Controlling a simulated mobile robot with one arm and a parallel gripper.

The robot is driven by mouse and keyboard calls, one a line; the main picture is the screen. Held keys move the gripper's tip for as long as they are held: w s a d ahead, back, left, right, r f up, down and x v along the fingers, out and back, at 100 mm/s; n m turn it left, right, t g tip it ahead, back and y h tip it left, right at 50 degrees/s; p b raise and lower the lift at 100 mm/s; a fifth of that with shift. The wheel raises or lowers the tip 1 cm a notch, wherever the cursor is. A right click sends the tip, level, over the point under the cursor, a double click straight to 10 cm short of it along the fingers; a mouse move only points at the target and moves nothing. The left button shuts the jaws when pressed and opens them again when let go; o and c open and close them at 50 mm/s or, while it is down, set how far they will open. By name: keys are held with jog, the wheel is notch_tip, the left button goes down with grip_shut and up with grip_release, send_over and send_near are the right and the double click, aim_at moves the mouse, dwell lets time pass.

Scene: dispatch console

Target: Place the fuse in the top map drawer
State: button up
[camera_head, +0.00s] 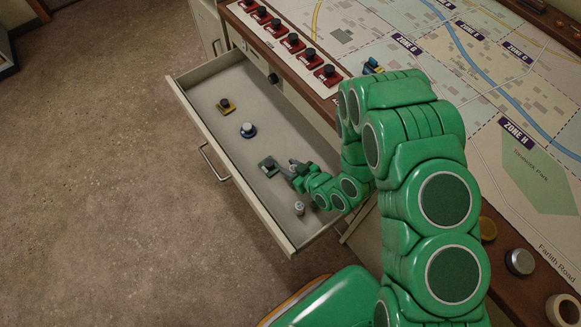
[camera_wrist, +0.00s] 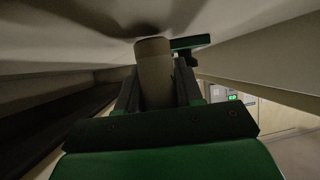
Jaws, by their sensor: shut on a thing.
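The top map drawer (camera_head: 188,96) is pulled open below the map console. My gripper (camera_head: 290,170) is inside the drawer, low near its floor, toward the near end. In the wrist view my gripper (camera_wrist: 155,90) is shut on a beige-grey cylinder, the fuse (camera_wrist: 154,65). The fuse's far end appears close to the pale drawer floor; I cannot tell whether it touches. In the head view the fuse is mostly hidden by the fingers. A green square piece with a dark knob (camera_head: 268,167) lies just left of my gripper; its green edge shows in the wrist view (camera_wrist: 190,42).
Also in the drawer are a yellow piece with a black knob (camera_head: 225,105), a blue round piece (camera_head: 248,131) and a small grey upright piece (camera_head: 299,208). The console (camera_head: 345,28) overhangs the drawer's right side. The drawer's far left floor is clear.

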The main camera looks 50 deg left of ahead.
jog(key=shift+f, duration=0.25)
jog(key=o, duration=1.1)
jog(key=shift+c, duration=0.2)
jog(key=shift+r, duration=0.1)
jog(key=shift+v, duration=2.75)
